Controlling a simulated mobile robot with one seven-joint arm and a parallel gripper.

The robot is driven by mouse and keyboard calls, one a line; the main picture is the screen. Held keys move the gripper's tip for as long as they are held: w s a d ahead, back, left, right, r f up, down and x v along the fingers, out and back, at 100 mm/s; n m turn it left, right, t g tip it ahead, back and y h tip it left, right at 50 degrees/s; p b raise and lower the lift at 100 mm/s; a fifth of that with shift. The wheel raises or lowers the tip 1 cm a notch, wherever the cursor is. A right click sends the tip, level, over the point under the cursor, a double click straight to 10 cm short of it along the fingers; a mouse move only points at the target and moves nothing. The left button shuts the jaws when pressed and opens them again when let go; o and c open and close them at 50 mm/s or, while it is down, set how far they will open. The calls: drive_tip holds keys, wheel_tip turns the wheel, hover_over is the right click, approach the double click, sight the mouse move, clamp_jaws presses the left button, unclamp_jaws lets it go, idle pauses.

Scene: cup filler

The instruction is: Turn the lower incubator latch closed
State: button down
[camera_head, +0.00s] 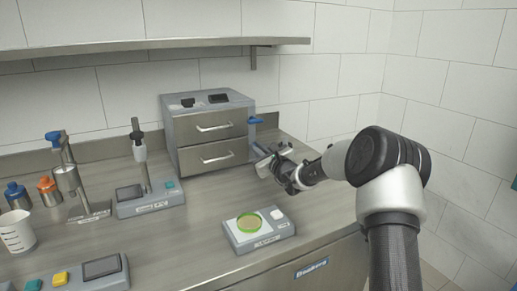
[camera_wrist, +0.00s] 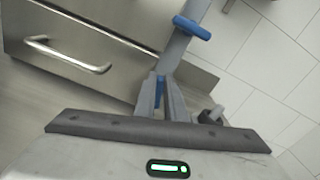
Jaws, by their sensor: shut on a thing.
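The grey incubator (camera_head: 212,103) stands on the bench with two steel drawers, both flush with its front. The upper blue latch (camera_head: 256,120) sticks out sideways at its right edge, and it also shows in the wrist view (camera_wrist: 192,28). The lower blue latch (camera_wrist: 160,77) shows only as a small blue piece between my fingertips; most of it is hidden, so its angle is hard to tell. My gripper (camera_head: 266,159) is beside the lower drawer's right edge. In the wrist view my gripper (camera_wrist: 163,88) is shut on the lower latch.
A grey device with a green-rimmed dish (camera_head: 249,222) sits on the bench in front of my gripper. A stand device (camera_head: 147,196) is left of the incubator. A shelf (camera_head: 150,45) runs above. Bare bench lies between the incubator and the dish device.

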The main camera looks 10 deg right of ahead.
drive_tip(key=n, duration=0.4)
drive_tip(key=a+f+n, duration=0.1)
drive_tip(key=n, duration=0.1)
drive_tip(key=shift+s+a, duration=0.1)
drive_tip(key=shift+s, duration=0.1)
drive_tip(key=shift+s+a+f+n, duration=0.1)
drive_tip(key=shift+f+n, duration=0.05)
drive_tip(key=shift+n, duration=0.85)
drive_tip(key=shift+a+f+n, duration=0.1)
drive_tip(key=shift+n, duration=0.9)
drive_tip(key=shift+d, duration=0.1)
drive_tip(key=c, duration=1.8)
unclamp_jaws()
drive_tip(key=p+v, duration=0.2)
drive_tip(key=v, duration=1.5)
drive_tip(key=shift+s, duration=0.2)
